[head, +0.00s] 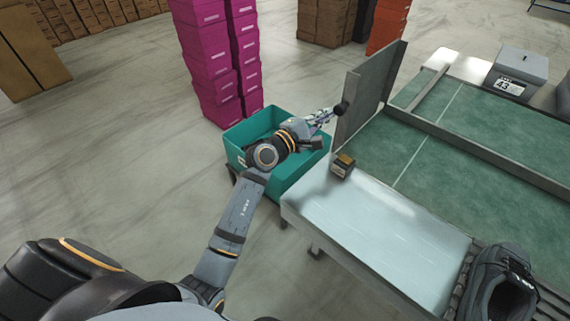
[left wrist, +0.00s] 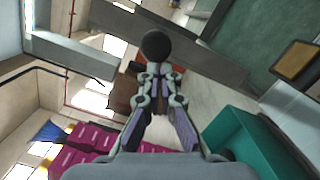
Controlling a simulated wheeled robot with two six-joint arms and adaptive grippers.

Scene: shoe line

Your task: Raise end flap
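The end flap (head: 366,92) is a grey panel standing nearly upright at the far left end of the green belt. A round black knob (head: 341,107) sticks out from its outer side. My left gripper (head: 331,114) is at this knob, above the teal bin. In the left wrist view the fingers (left wrist: 160,72) come close together at the black knob (left wrist: 157,46), apparently closed on it, with the grey flap (left wrist: 215,62) behind. The exact contact is partly hidden. My right gripper is not in view.
A teal bin (head: 240,134) stands below my left forearm. A small dark box (head: 343,165) sits on the pale table edge by the flap. A dark shoe (head: 497,285) is at the lower right. Magenta box stacks (head: 212,60) stand behind the bin. Floor at left is clear.

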